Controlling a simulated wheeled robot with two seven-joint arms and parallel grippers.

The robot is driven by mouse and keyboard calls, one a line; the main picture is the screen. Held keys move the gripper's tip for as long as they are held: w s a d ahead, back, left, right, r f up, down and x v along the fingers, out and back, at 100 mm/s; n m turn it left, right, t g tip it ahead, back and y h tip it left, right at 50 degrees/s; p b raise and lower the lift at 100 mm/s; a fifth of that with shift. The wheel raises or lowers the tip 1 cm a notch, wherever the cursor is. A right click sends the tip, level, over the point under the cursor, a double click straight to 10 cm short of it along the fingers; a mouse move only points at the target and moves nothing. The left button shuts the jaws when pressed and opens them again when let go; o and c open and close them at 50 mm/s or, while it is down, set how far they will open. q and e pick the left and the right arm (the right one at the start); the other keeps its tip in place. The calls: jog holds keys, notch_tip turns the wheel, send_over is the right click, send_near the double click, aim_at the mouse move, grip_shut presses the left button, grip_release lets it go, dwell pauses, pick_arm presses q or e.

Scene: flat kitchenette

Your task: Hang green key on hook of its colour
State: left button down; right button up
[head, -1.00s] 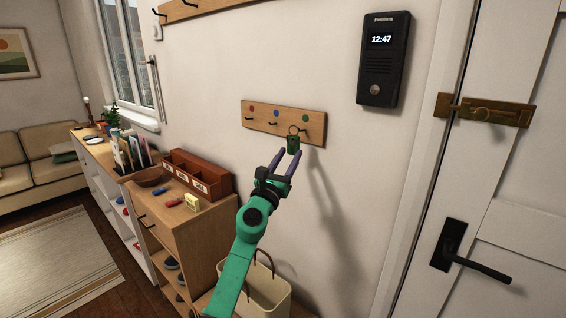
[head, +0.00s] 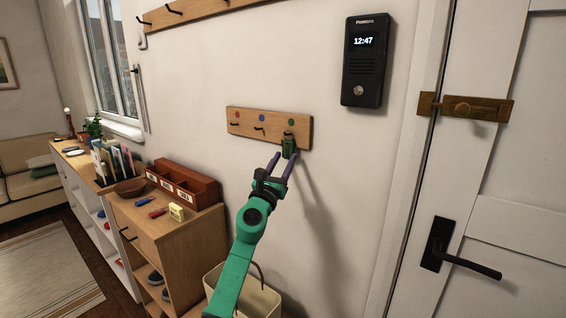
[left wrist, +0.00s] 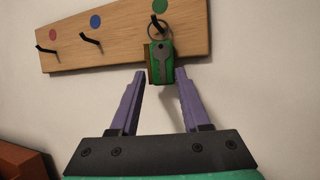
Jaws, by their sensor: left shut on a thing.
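The green key (left wrist: 162,62), a grey key on a green tag with a wire ring, is between the fingertips of my left gripper (left wrist: 160,76), which is shut on it. In the head view the key (head: 289,147) hangs upright just below the green dot (head: 291,122) of the small wooden hook rack (head: 275,116). In the left wrist view the ring overlaps the dark hook (left wrist: 159,22) under the green dot; I cannot tell whether it is around it. The red-dot hook (left wrist: 46,49) and blue-dot hook (left wrist: 91,42) are empty. My right gripper is out of view.
A black intercom (head: 362,62) is on the wall at upper right, beside the door (head: 510,150). Below left, a cabinet (head: 135,232) bears a brown divided box (head: 188,184), a bowl (head: 130,187) and small red, blue and yellow items. A longer rack (head: 190,12) is above.

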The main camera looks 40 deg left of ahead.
pick_arm(q)
jog(key=shift+c, duration=1.4)
grip_release()
